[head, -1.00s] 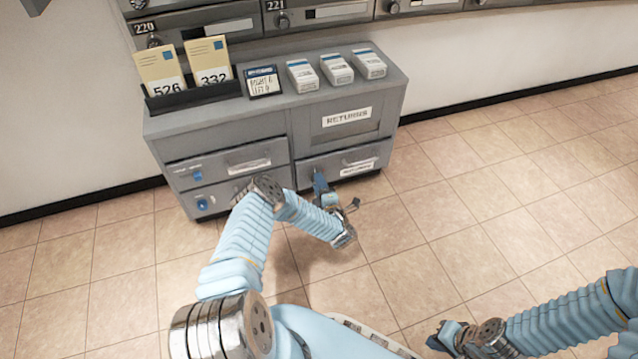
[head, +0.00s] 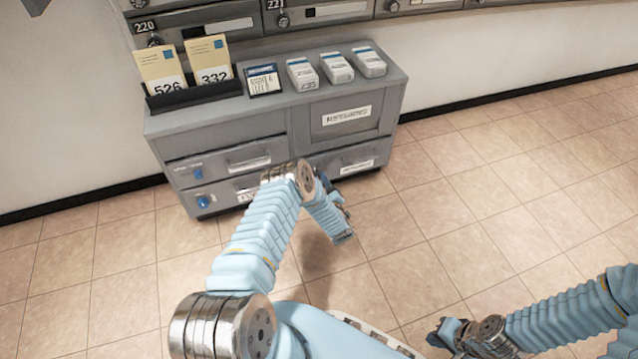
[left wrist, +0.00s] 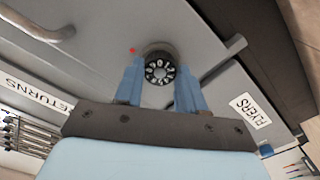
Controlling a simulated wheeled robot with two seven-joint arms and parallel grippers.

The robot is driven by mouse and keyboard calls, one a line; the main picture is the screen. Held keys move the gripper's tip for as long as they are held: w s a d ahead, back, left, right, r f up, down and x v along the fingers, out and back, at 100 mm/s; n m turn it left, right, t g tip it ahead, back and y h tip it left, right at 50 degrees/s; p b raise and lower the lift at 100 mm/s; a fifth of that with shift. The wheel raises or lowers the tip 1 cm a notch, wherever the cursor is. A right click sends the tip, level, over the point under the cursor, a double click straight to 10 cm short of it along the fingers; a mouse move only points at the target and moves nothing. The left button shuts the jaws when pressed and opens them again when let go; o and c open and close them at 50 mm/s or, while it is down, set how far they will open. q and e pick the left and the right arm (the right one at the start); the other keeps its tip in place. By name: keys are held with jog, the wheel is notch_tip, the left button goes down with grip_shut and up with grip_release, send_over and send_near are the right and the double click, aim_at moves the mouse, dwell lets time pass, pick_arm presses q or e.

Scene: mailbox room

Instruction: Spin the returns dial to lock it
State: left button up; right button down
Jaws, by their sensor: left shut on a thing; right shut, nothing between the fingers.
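The returns dial (left wrist: 159,71) is a round black knob with white numbers around its face. It sits on a grey cabinet front in the left wrist view, with a small red mark beside it. My left gripper (left wrist: 158,88) has its blue fingers on either side of the dial and is shut on it. In the head view the left gripper (head: 325,182) is at the cabinet's lower right drawer, partly covered by my wrist, and the dial is hidden. My right gripper (head: 434,338) is shut and empty, low over the floor.
A RETURNS label (left wrist: 38,94) and a FLYERS label (left wrist: 250,111) flank the dial. The tiled floor at right (head: 500,190) is clear.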

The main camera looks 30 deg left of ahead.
pick_arm(q)
jog(key=m, duration=0.3)
jog(key=shift+m+b, duration=0.85)
jog(key=shift+m, duration=1.35)
jog(key=o, duration=1.1)
jog(key=shift+c, duration=0.2)
jog(key=p+v, duration=0.2)
jog(key=v, duration=1.2)
jog(key=shift+w, duration=0.15)
